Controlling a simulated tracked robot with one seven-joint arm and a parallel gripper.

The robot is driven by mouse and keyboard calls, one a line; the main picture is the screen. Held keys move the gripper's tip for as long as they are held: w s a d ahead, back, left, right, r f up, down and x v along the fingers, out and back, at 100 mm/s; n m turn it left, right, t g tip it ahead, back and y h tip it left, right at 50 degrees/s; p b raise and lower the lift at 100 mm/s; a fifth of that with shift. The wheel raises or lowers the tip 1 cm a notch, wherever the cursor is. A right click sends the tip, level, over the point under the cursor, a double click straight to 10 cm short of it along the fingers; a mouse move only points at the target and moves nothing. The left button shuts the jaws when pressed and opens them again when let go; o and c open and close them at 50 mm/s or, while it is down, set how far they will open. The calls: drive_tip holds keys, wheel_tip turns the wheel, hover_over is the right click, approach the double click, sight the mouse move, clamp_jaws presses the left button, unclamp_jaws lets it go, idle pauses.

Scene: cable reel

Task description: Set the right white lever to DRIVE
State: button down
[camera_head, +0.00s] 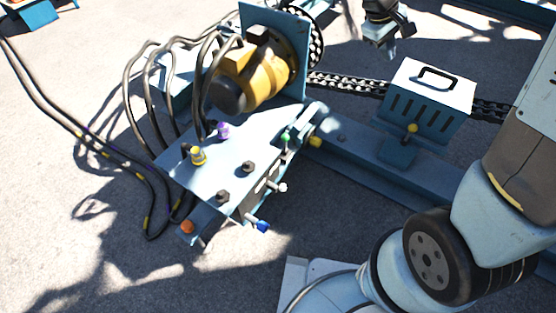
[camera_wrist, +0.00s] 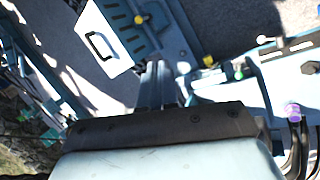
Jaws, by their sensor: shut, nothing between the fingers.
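My gripper (camera_head: 391,50) hangs at the top of the head view, above and behind the slotted chain box. In the wrist view its fingers (camera_wrist: 157,84) are together and empty, apart from any lever. A white-tipped lever (camera_head: 283,187) sticks out from the near side of the blue control bench, between a green knob (camera_head: 285,138) and a blue knob (camera_head: 263,226). In the wrist view a white tip (camera_wrist: 262,40) shows at upper right. I cannot tell which white lever is the right one. No DRIVE marking is readable.
A yellow motor (camera_head: 262,73) stands on the bench (camera_head: 205,177). The slotted box (camera_head: 425,104) has a black handle and covers a chain (camera_head: 345,82). A yellow knob (camera_head: 412,128) stands before the box. Hoses (camera_head: 130,95) lie at left. The ground at lower left is open.

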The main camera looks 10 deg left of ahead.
drive_tip(key=w+a+f+n+t+h, duration=0.1)
drive_tip(key=w+a+f+n, duration=0.2)
drive_tip(key=a+f, duration=0.35)
drive_tip(key=w+a+f+n+h, duration=0.15)
drive_tip(key=a+f, duration=0.25)
drive_tip(key=f, duration=0.5)
drive_tip(key=n+t+y, duration=0.2)
drive_tip(key=n+t, duration=0.2)
drive_tip(key=n, duration=1.1)
hover_over(280, 187)
drive_tip(key=s+d, duration=0.3)
wheel_tip(280, 187, down, 44)
drive_tip(key=s+a+f+n+t+y, duration=0.2)
drive_tip(key=s+a+f+n+y, duration=0.3)
drive_tip(key=f, duration=0.4)
drive_tip(key=w+d+f+h, duration=0.1)
drive_tip(key=w+f, duration=0.5)
drive_tip(key=shift+d+f+n, duration=0.15)
drive_tip(key=shift+d+n, duration=0.1)
drive_tip(key=shift+n, duration=0.2)
drive_tip(key=shift+h, duration=0.25)
